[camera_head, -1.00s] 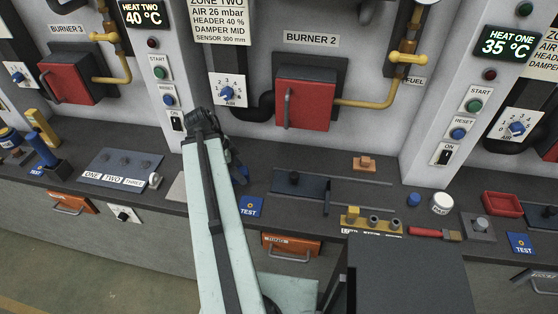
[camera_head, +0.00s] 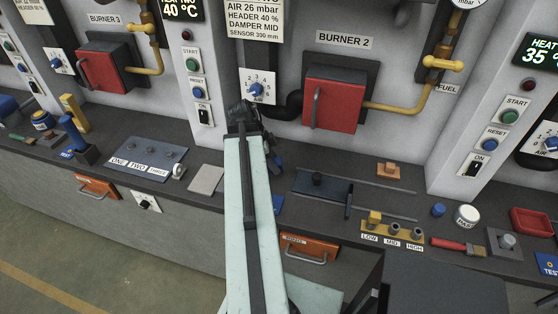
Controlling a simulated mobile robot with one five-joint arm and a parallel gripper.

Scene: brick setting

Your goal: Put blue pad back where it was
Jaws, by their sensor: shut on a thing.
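My gripper (camera_head: 275,160) is at the far end of my pale green arm, above the dark counter (camera_head: 225,160) and left of the black sliding block. It is shut on a dark blue piece, which I take as the blue pad (camera_head: 279,162); my arm hides most of it and the jaws. A small round blue piece (camera_head: 438,210) stands apart on the right.
A grey plate (camera_head: 207,179) lies left of my arm, beside the ONE TWO THREE panel (camera_head: 146,159). The black slider block (camera_head: 323,184), a LOW MID HIGH strip (camera_head: 393,233) and a brush (camera_head: 458,246) are to the right. An orange drawer (camera_head: 309,247) is below.

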